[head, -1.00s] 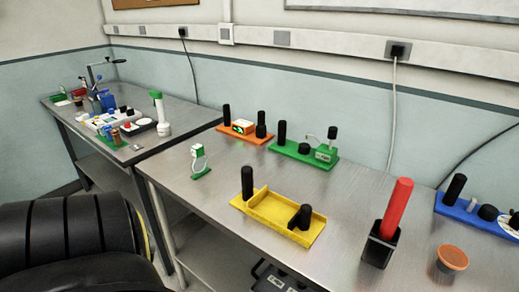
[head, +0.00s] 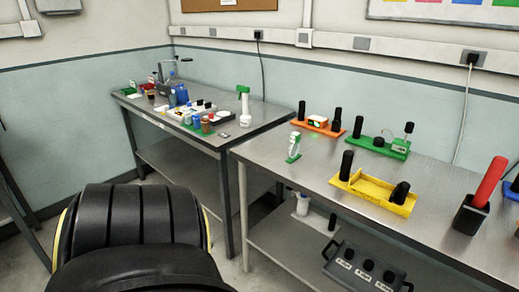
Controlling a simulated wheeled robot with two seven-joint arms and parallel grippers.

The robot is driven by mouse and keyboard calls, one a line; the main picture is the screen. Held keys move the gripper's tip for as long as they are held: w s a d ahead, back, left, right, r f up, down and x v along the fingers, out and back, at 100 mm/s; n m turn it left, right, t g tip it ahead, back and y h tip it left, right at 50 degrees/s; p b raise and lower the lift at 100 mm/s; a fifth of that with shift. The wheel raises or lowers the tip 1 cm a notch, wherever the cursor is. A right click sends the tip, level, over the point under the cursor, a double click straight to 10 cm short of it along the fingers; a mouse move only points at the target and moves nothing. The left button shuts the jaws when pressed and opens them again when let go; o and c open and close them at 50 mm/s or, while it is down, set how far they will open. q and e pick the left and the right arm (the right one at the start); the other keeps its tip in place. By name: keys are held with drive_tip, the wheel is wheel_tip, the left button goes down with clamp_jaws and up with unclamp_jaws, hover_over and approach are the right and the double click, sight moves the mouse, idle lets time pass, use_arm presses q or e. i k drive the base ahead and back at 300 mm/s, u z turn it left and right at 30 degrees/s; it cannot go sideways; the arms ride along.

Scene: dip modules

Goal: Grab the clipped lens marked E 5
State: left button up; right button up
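No lens with a readable E 5 mark shows in the head view. A small upright white ring-like piece on a green base (head: 294,147) stands near the left end of the near metal table (head: 270,148). It may be a clipped lens, but it is too small to read any marking. Orange (head: 318,128), green (head: 380,147) and yellow (head: 372,188) modules with black posts stand to its right. Neither of my grippers is in view.
A second metal table (head: 200,135) at the back left carries bottles, small parts and a green-topped white spray bottle (head: 244,105). A black holder with a red cylinder (head: 488,182) stands at right. A dark case (head: 365,268) sits on the lower shelf.

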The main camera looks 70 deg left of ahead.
sight(294, 137)
drive_tip(key=k, duration=0.4)
drive_tip(key=u, duration=2.1)
drive_tip(key=i, duration=0.3)
drive_tip(key=z, duration=0.15)
